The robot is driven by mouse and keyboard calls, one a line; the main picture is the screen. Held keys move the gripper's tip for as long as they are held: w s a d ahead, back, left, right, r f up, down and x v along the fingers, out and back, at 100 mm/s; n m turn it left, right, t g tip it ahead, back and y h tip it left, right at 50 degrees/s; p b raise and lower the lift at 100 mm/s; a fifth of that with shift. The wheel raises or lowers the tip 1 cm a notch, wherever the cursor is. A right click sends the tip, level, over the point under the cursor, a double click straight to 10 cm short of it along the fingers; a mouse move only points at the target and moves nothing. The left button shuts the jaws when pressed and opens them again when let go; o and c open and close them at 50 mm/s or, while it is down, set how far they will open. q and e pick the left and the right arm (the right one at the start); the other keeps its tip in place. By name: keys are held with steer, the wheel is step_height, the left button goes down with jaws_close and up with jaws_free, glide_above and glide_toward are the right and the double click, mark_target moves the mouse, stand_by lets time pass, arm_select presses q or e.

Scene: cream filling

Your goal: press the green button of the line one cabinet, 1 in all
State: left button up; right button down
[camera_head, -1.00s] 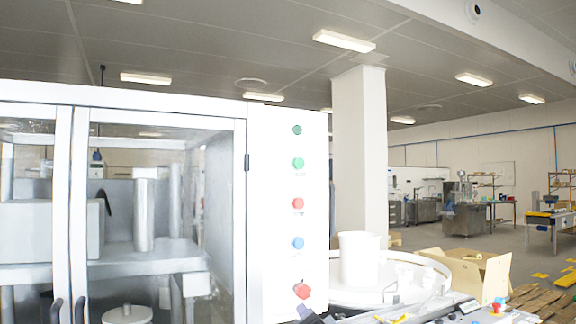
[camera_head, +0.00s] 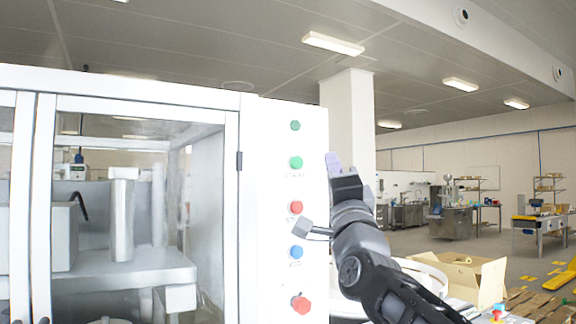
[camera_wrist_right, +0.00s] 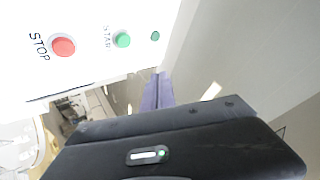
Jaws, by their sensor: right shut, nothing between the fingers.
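The line one cabinet (camera_head: 262,200) is white with glass doors on the left and a column of buttons on its right panel. A green button (camera_head: 295,162) sits above the red stop button (camera_head: 295,207). In the wrist view the green button (camera_wrist_right: 122,40) has the label START and the red button (camera_wrist_right: 63,46) has STOP. My right gripper (camera_head: 334,163) is shut and empty, pointing up just right of the panel at about the green button's height. Its purple fingers (camera_wrist_right: 157,92) also show in the wrist view, apart from the button. My left gripper is not in view.
A small dark green round part (camera_head: 295,126) is above the green button. A blue button (camera_head: 296,252) and a larger red knob (camera_head: 300,303) are below. A cardboard box (camera_head: 466,277) and a white pillar (camera_head: 349,125) stand to the right, behind my arm.

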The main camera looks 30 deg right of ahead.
mark_target(297, 162)
steer(key=shift+s+r, duration=0.15)
steer(key=shift+r, duration=0.1)
steer(key=shift+w+d+p, duration=0.1)
steer(key=shift+w+p, duration=3.3)
steer(key=shift+w, duration=1.05)
steer(key=shift+w, duration=0.1)
steer(key=shift+w, duration=0.3)
